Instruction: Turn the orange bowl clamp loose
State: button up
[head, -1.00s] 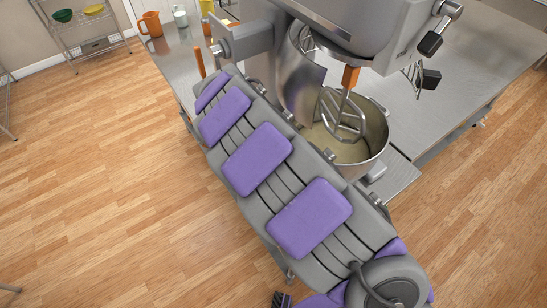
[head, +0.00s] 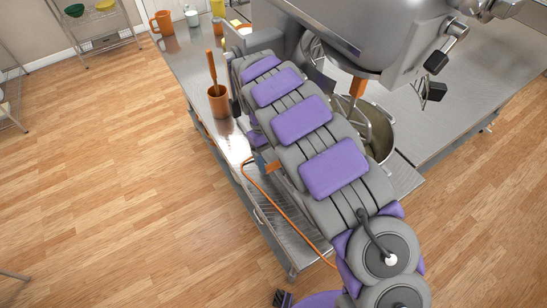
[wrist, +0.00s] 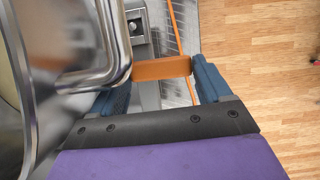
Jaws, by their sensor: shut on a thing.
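The orange bowl clamp (wrist: 162,69) is a short flat bar low beside the steel bowl (wrist: 85,75) in the wrist view. In the head view an orange end of it (head: 274,167) shows at the left edge of my arm. My gripper (wrist: 160,80) is shut on the clamp, with blue fingers at its left and right ends. In the head view only a bit of one blue finger shows. The bowl (head: 383,140) sits under the mixer head (head: 360,40), partly hidden by my arm. The clamp's pivot is not clear.
An orange holder with a handled tool (head: 218,100) stands on the steel table left of my arm. An orange hose or cord (head: 285,215) runs along the table's front. Mugs (head: 162,22) stand at the far left. The wooden floor at left is clear.

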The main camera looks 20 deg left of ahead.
jog(key=shift+w, duration=0.1)
dwell(0.3)
jog(key=o, duration=1)
jog(key=shift+a+f, duration=0.1)
jog(key=shift+a, duration=0.05)
